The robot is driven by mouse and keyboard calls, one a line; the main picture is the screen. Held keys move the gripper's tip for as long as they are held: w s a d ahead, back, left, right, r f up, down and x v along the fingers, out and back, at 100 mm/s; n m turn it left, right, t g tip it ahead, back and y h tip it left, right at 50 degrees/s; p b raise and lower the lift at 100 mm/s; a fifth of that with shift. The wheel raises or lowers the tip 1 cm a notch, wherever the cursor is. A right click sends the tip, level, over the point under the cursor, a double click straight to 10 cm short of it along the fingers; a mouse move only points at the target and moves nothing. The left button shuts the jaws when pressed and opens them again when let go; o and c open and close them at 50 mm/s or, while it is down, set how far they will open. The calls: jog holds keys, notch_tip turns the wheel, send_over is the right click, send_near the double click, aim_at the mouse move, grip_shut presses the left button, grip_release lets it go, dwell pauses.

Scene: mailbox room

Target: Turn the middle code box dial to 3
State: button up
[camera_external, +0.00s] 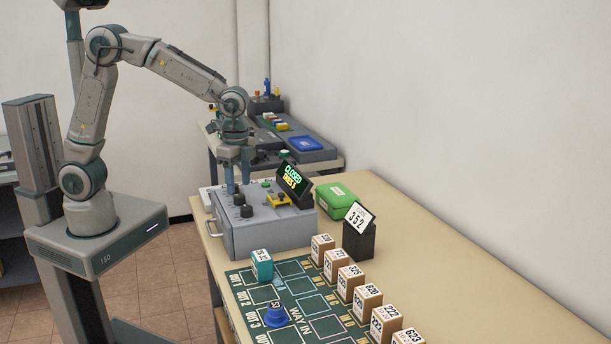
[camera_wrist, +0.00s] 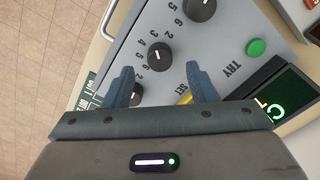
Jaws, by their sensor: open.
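The grey code box (camera_external: 268,237) stands on the table with black dials on its sloped top. In the wrist view the middle dial (camera_wrist: 160,55) has a pale pointer mark and printed numbers around its left side; I cannot tell which number it points at. Another dial (camera_wrist: 202,8) is above it, and a third (camera_wrist: 136,92) is partly hidden by the left finger. My gripper (camera_wrist: 160,70) is open, its fingertips on either side of the middle dial and slightly below it in the picture. In the external view my gripper (camera_external: 238,186) points down over the dials; contact cannot be told.
A green TRY button (camera_wrist: 257,47), a yellow lever (camera_external: 278,199) and a screen (camera_external: 291,180) reading CLOSED are on the box. A card (camera_external: 358,217) reading 352 stands beside a green case (camera_external: 336,200). Numbered boxes (camera_external: 351,281) line a green mat (camera_external: 300,305).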

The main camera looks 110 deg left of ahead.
aim_at(240, 195)
notch_tip(240, 195, up, 10)
dwell(0.3)
dwell(0.3)
jog(key=s+d+f+t, duration=0.1)
jog(key=s+d+f, duration=0.1)
jog(key=s+d, duration=0.6)
jog(key=s+d+f+n+t, duration=0.1)
jog(key=s+d+f+t, duration=0.1)
jog(key=s+d, duration=0.7)
jog(key=shift+s+f, duration=0.8)
jog(key=shift+s, duration=0.2)
jog(key=shift+a, duration=0.1)
dwell(1.3)
